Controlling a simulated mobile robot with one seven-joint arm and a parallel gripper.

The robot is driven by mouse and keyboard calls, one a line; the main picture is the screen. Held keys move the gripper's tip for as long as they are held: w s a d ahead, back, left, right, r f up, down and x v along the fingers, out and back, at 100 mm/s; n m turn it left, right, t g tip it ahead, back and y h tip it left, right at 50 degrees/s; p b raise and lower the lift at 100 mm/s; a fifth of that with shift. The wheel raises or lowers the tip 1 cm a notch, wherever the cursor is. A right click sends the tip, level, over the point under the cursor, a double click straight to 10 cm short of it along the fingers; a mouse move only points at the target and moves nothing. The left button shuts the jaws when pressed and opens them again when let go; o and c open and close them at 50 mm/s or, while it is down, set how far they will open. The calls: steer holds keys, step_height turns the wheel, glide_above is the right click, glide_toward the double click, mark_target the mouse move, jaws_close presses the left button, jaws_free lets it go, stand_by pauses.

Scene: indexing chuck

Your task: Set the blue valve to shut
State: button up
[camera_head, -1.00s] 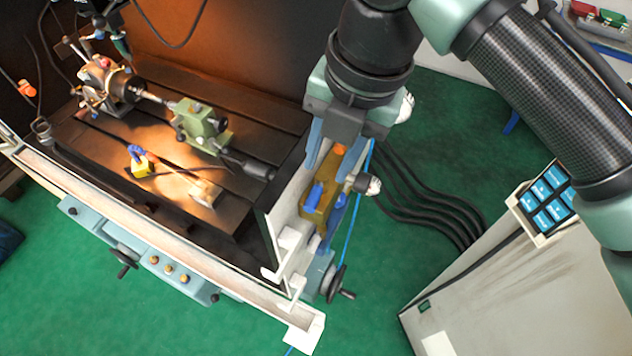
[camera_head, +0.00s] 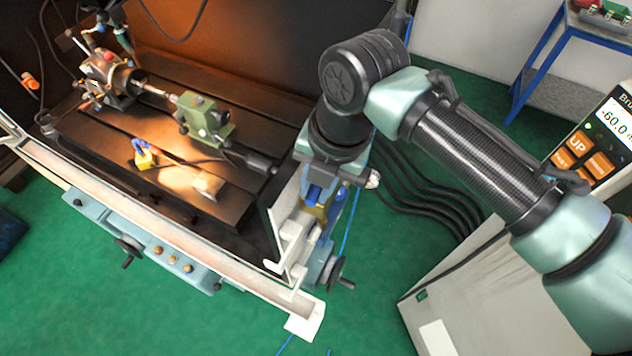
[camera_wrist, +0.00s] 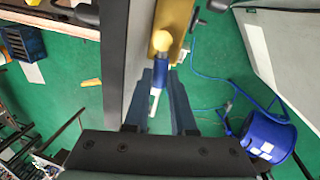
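The blue valve handle (camera_wrist: 158,78) shows in the wrist view on the yellow-brass block (camera_wrist: 175,20), with a pale tip toward me. My gripper (camera_wrist: 160,80) has its two blue-grey fingers on either side of the handle, apparently with a gap around it. I cannot tell whether either finger touches it. In the head view my gripper (camera_head: 322,196) points down at the brass block (camera_head: 320,212) at the right end of the machine. There the gripper and wrist hide most of the block and the handle.
A pale yellow knob (camera_wrist: 161,41) stands just beyond the handle. A white panel edge (camera_head: 292,222) runs close to the left of my gripper. A handwheel (camera_head: 337,274) sits below. A blue clamp-like part on a yellow base (camera_head: 145,157) lies on the machine table.

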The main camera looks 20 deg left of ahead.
jaws_close()
steer(key=shift+a+m, duration=0.3)
steer(key=shift+m, duration=0.5)
steer(key=shift+o, duration=2.2)
jaws_free()
